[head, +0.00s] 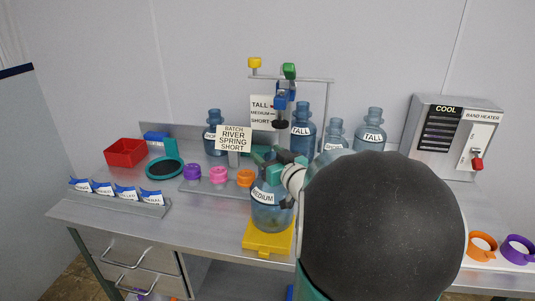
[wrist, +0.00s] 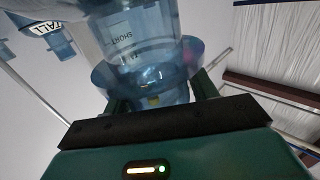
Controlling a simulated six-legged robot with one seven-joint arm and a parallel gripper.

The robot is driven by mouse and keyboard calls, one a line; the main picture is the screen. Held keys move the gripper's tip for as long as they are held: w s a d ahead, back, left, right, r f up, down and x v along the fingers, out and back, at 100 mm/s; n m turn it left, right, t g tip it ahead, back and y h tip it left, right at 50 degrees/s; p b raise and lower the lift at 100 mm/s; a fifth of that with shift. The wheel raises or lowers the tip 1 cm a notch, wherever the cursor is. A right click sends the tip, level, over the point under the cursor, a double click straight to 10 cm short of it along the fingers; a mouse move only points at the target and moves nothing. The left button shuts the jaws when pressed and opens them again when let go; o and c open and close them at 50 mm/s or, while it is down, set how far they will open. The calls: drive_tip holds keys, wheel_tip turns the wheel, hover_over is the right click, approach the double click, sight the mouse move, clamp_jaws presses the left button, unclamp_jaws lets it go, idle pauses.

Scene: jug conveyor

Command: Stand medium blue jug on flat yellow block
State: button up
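The medium blue jug (head: 270,212), labelled MEDIUM, is upright over the flat yellow block (head: 256,245) near the bench's front edge. Its base overlaps the block's top; I cannot tell whether it rests there or hangs just above. My gripper (head: 268,158) is at the jug's neck, reaching in from the right. In the wrist view my gripper's two fingers (wrist: 163,97) lie on both sides of the blue neck (wrist: 165,92), closed against it as far as I can see. My arm hides part of the jug's right side.
Behind stand tall jugs (head: 301,132) (head: 371,130) and a smaller jug (head: 335,133). A batch card (head: 233,138) reads RIVER SPRING SHORT. Purple, pink and orange caps (head: 219,174) sit left of the jug. A red bin (head: 125,153) is at left, a heater (head: 452,135) at right.

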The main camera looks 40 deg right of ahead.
drive_tip(key=shift+o, duration=0.9)
drive_tip(key=shift+s, duration=0.1)
drive_tip(key=shift+r, duration=0.3)
drive_tip(key=s+a, duration=0.2)
drive_tip(key=s, duration=1)
drive_tip(key=w+a+f+m+g+h, duration=0.1)
drive_tip(key=w+a+g, duration=0.15)
drive_tip(key=a, duration=0.35)
drive_tip(key=w+a+g+h, duration=0.1)
drive_tip(key=a+g, duration=0.3)
drive_tip(key=a, duration=0.1)
drive_tip(key=s+a+f+n+g+y, duration=0.1)
drive_tip(key=s+a, duration=0.3)
drive_tip(key=a, duration=0.5)
drive_tip(key=s+a+f+n+g+y, duration=0.2)
drive_tip(key=s+a+f+g+y, duration=0.1)
drive_tip(key=a, duration=0.6)
drive_tip(key=shift+s+g+y, duration=0.7)
drive_tip(key=shift+s+g, duration=0.05)
drive_tip(key=shift+s, duration=0.5)
